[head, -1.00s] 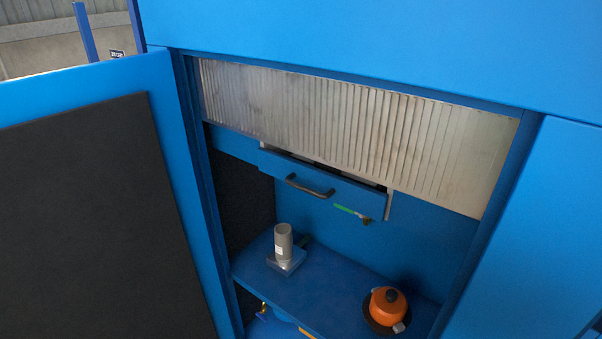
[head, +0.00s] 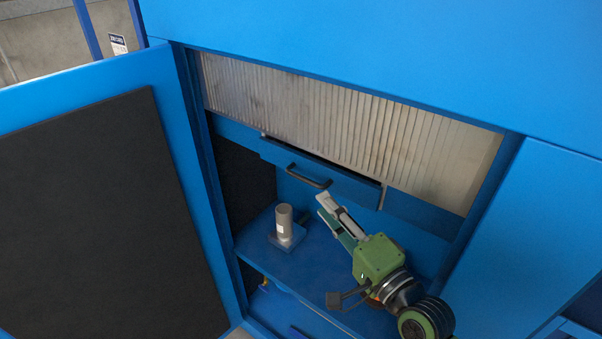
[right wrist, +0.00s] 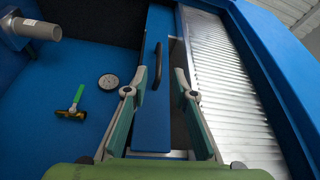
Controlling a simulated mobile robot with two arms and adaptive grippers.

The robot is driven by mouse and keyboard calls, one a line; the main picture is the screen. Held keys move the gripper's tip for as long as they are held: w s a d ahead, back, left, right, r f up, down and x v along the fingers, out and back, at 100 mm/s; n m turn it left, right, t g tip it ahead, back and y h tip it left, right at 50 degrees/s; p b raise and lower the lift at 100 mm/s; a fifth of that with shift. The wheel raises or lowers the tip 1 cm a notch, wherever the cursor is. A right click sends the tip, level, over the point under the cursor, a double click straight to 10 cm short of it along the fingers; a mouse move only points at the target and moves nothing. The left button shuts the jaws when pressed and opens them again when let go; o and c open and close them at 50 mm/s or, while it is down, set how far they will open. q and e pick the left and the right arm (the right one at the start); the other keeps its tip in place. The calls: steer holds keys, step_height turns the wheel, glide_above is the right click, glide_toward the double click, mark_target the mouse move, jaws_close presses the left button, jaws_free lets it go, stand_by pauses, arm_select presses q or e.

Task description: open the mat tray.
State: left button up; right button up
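The mat tray is a blue drawer (head: 345,180) under the ribbed metal panel, with a dark bar handle (head: 307,177) on its front. It stands a little out, with a dark gap showing along its top. My right gripper (head: 325,204) is below and to the right of the handle, apart from it. In the right wrist view, the drawer front (right wrist: 152,118) and handle (right wrist: 153,66) appear between the two spread fingers (right wrist: 158,82). The gripper is open and empty. My left gripper is not in view.
A grey cylinder (head: 284,222) on a blue base stands on the shelf (head: 256,254). A green-handled brass valve (right wrist: 72,113) and a round gauge (right wrist: 108,81) show in the right wrist view. The open blue door (head: 180,190) stands at left. The ribbed panel (head: 340,115) hangs above.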

mark_target(301, 178)
steer(key=p+x, duration=0.2)
steer(key=x, duration=0.8)
steer(key=shift+w+a, duration=0.25)
steer(key=shift+w, duration=0.25)
steer(key=shift+f, duration=0.1)
jaws_close()
